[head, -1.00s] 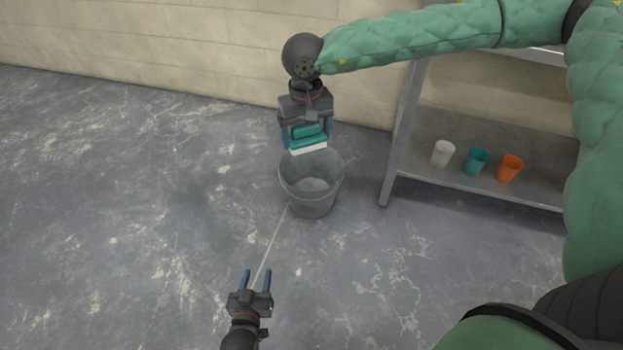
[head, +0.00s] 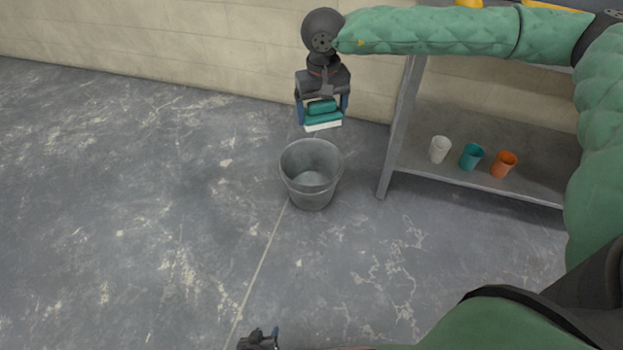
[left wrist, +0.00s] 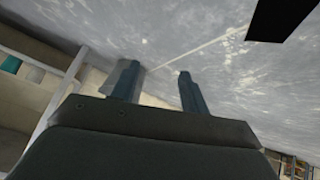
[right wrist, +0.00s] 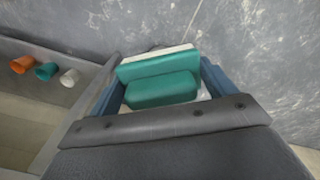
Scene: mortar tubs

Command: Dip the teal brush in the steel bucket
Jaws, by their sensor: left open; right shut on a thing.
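The teal brush (head: 323,116), with a white bristle edge facing down, is held in my right gripper (head: 323,112). The brush fills the space between the blue fingers in the right wrist view (right wrist: 160,80). The steel bucket (head: 311,190) stands upright on the floor. In the head view the brush appears above the bucket's far rim, apart from it. The bucket's inside looks grey and empty of objects. My left gripper (head: 262,338) is at the bottom edge of the head view, partly cut off. Its fingers are apart and empty in the left wrist view (left wrist: 158,88).
A grey metal shelf (head: 392,150) stands right of the bucket. It holds a white cup (head: 439,150), a teal cup (head: 471,157) and an orange cup (head: 503,164). A pale block wall (head: 150,55) runs along the back. The floor left of the bucket is clear.

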